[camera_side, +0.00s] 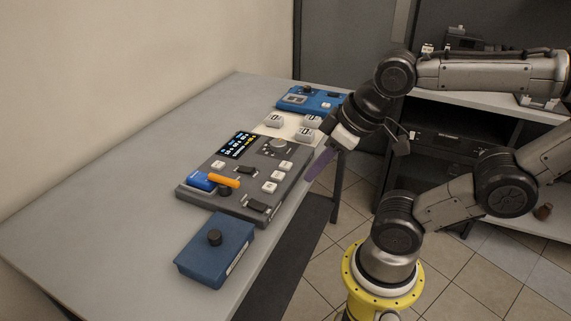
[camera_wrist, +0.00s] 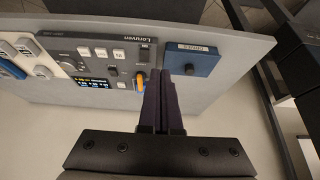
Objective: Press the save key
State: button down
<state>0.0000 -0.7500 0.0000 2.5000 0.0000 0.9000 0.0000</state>
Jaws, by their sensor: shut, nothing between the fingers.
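A dark grey control console (camera_side: 222,207) lies on the table. It also shows upside down in the wrist view (camera_wrist: 150,42). It carries a lit screen (camera_side: 240,145), a grey knob (camera_side: 278,146) and several small white keys (camera_side: 269,187); these keys also show in the wrist view (camera_wrist: 100,52). I cannot read which key is save. My gripper (camera_side: 309,178) is shut and empty, with long dark purple fingers pointing down and left, right of the console's keys in the side view. In the wrist view its fingertips (camera_wrist: 164,72) appear beside the orange lever.
An orange lever (camera_side: 223,181) and a blue block (camera_side: 200,181) are on the console's left. A blue box with a black knob (camera_side: 215,260) is in front. A white panel with grey buttons (camera_side: 289,130) and another blue device (camera_side: 311,99) lie behind. The table's left is clear.

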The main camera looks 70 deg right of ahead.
jog(key=shift+w, duration=0.1)
dwell(0.7)
jog(key=w+d+r+n+t+h, duration=0.25)
jog(key=w+d+r, duration=0.2)
jog(key=w, duration=0.35)
jog(key=w+d+r+n+t+h, duration=0.1)
jog(key=w+d+r+n+t, duration=0.15)
jog(key=w+d+t, duration=0.4)
jog(key=d+f+g, duration=0.5)
jog(key=d+f, duration=0.5)
jog(key=f, duration=0.2)
jog(key=shift+d+f+g+y, duration=0.3)
jog(key=shift+d+g+y, duration=0.05)
jog(key=shift+d+g, duration=0.05)
jog(key=shift+s, duration=0.1)
